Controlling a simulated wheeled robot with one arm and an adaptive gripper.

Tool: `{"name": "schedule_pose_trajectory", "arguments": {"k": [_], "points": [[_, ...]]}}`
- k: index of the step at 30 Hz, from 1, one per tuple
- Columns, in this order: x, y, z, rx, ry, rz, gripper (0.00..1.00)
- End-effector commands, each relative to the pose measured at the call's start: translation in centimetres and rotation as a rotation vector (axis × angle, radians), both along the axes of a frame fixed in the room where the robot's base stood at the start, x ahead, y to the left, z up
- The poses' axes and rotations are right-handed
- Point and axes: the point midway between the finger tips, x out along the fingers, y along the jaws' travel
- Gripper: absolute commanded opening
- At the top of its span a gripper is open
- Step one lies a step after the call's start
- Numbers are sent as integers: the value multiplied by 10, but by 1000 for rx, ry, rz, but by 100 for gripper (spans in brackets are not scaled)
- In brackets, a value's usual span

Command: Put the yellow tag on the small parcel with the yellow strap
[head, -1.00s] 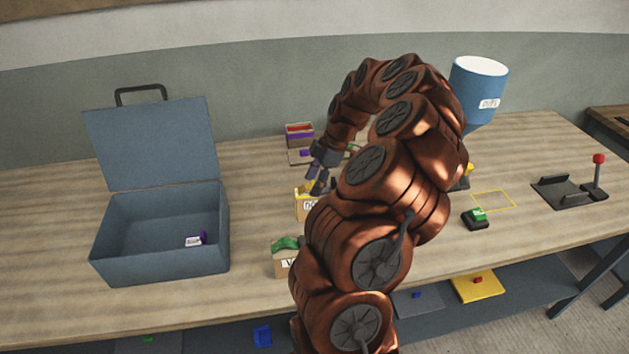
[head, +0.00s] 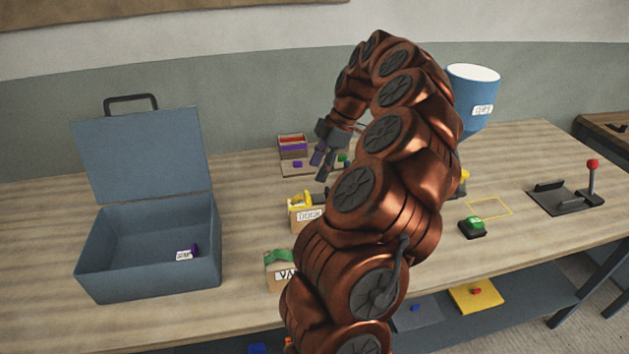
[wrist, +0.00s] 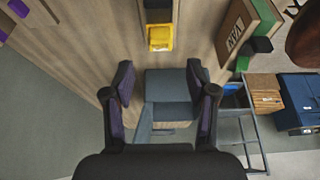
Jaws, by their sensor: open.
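The small parcel with the yellow strap (head: 304,219) stands on the bench left of my arm, its white label facing front. Yellow shows on its top, with a dark piece to the right. I cannot tell a separate yellow tag from the strap there. In the wrist view, a yellow piece (wrist: 160,38) with black beside it lies at the top centre, beyond the fingertips. My gripper (head: 322,164) is above and behind the parcel, apart from it. In the wrist view, its fingers (wrist: 163,88) are spread with nothing between them.
A green-strapped parcel (head: 279,275) stands nearer the front edge. An open blue case (head: 150,272) at left holds a purple-and-white piece (head: 187,254). A box (head: 292,149) stands behind.

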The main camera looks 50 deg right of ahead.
Motion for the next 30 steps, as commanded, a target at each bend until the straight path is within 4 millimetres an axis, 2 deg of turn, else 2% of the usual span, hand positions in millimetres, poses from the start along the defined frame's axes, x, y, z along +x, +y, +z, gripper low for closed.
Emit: {"name": "schedule_pose_trajectory", "arguments": {"k": [9, 22, 26, 29, 30], "points": [[-6, -10, 27, -3, -2, -2, 57], [-9, -10, 39, 1, -1, 1, 57], [1, 10, 45, 3, 10, 8, 57], [15, 43, 57, 2, 24, 12, 57], [21, 62, 61, 3, 37, 12, 57]]}}
